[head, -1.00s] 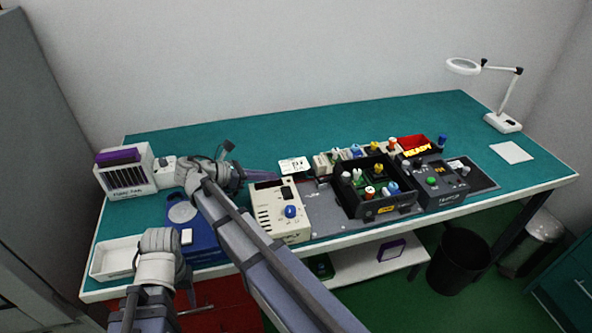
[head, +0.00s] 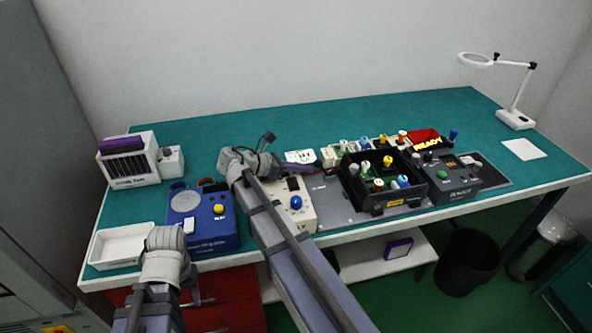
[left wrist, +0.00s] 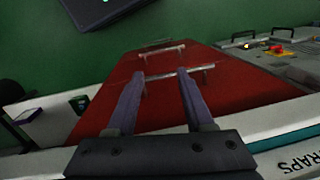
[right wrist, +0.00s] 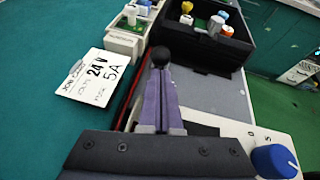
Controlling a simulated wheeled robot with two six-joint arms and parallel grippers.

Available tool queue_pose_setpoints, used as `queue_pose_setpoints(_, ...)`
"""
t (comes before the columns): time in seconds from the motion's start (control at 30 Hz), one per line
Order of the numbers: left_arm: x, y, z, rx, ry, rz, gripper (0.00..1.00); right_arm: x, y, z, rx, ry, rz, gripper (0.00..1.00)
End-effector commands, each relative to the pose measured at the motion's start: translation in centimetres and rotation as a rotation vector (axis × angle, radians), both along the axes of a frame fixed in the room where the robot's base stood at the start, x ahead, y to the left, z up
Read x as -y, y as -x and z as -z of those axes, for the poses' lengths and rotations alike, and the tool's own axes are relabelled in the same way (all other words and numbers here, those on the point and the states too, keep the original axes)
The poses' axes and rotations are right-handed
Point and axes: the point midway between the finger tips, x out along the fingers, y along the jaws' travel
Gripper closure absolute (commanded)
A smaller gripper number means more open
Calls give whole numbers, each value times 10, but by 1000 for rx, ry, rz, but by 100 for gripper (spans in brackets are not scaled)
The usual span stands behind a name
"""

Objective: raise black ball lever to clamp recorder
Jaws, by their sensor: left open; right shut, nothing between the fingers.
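A black ball (right wrist: 160,56) shows in the right wrist view, right at the tips of my right gripper (right wrist: 160,78). The fingers are shut together with nothing between them. They partly hide what is below the ball, and I cannot tell whether they touch it. In the head view my right arm reaches behind the cream box with a blue knob (head: 296,203). The grey plate (head: 330,206) lies beside that box and carries a black open box (head: 384,207). My left gripper (left wrist: 160,82) is open and empty, over red drawers below the table's front edge.
A white job card (right wrist: 92,78) lies left of the right fingers. A blue box with a yellow knob (head: 203,232), a white tray (head: 100,262) and a white rack (head: 128,172) stand at the left. A dark control box (head: 452,190) stands right. The back of the table is clear.

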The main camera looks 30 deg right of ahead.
Motion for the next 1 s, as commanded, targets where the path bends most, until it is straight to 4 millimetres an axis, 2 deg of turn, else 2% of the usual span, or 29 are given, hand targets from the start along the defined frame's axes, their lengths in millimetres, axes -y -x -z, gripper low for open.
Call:
queue_pose_setpoints(0.4,0,0,-2,0,0,0,48,1,0,-1,0,-4,0,100)
queue_pose_setpoints(0.57,0,0,-16,0,0,0,48,4,1,-8,8,-40,1,100)
queue_pose_setpoints(0.83,0,0,-26,0,0,0,48,7,2,-9,19,-82,0,100)
queue_pose_setpoints(1.0,0,0,-43,0,0,0,48,11,3,-17,32,-135,2,100)
